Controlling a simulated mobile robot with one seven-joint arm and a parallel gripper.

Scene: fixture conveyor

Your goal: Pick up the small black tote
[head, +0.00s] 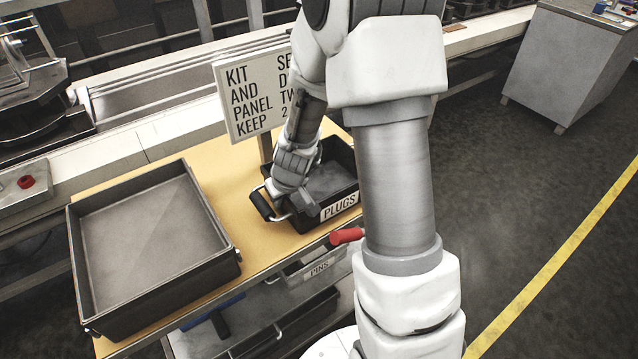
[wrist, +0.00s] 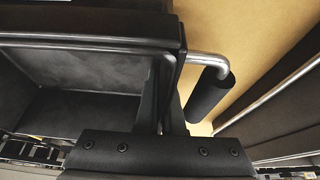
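The small black tote (head: 338,163), marked PLUGS, appears to sit on the yellow bench top near its right end. It is an open box with a black-gripped metal handle (head: 263,206) on its left side. In the wrist view the tote's inside (wrist: 85,85) is at the left and the handle (wrist: 208,95) at the right. My gripper (head: 298,203) points down at the tote's left side. In the wrist view my gripper (wrist: 163,105) has its fingers close together on both sides of the tote's wall, one inside and one between wall and handle. My arm hides part of the tote.
A large empty black tray (head: 150,235) stands left on the bench (head: 232,205). A sign (head: 252,95) stands behind the tote. Below the bench are a PINS bin (head: 315,268) and other bins. A conveyor runs behind. A grey cabinet (head: 565,65) stands back right; the floor there is clear.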

